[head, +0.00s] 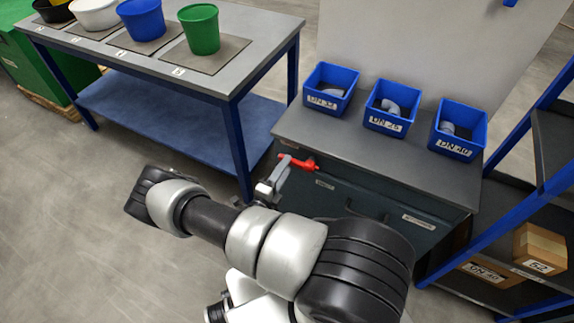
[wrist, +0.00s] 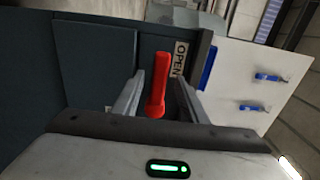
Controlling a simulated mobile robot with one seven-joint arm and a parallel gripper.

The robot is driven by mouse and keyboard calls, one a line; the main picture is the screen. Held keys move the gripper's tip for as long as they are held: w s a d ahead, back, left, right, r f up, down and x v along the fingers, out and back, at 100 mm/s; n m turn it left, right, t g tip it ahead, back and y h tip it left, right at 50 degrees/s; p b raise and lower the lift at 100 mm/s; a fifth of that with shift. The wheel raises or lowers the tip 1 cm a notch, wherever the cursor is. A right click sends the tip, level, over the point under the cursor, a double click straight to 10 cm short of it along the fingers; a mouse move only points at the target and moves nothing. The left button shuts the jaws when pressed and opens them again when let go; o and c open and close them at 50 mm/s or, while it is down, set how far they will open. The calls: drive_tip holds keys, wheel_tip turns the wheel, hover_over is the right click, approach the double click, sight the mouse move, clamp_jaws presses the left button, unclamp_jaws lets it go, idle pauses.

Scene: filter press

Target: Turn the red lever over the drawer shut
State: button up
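The red lever (head: 301,163) sits at the upper left of the dark cabinet front, above the drawer (head: 378,217). The drawer front looks flush with the cabinet. In the wrist view the red lever (wrist: 158,80) lies between the two fingers, pointing along them. A sign reading OPEN (wrist: 180,58) is just right of it. My gripper (head: 277,178) is at the lever in the head view. In the wrist view my gripper (wrist: 157,82) is open, with a visible gap on both sides of the lever. Its pivot is partly hidden in the head view.
Blue bins (head: 389,108) with grey fittings stand on the cabinet top (head: 330,127). A bench (head: 230,78) with coloured buckets is at the left, its blue leg (head: 240,150) near my arm. A blue-framed shelf (head: 500,215) with boxes is at the right. The left floor is clear.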

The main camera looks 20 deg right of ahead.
drive_tip(key=shift+x, duration=0.95)
drive_tip(key=shift+c, duration=0.3)
clamp_jaws()
drive_tip(key=shift+f, duration=0.15)
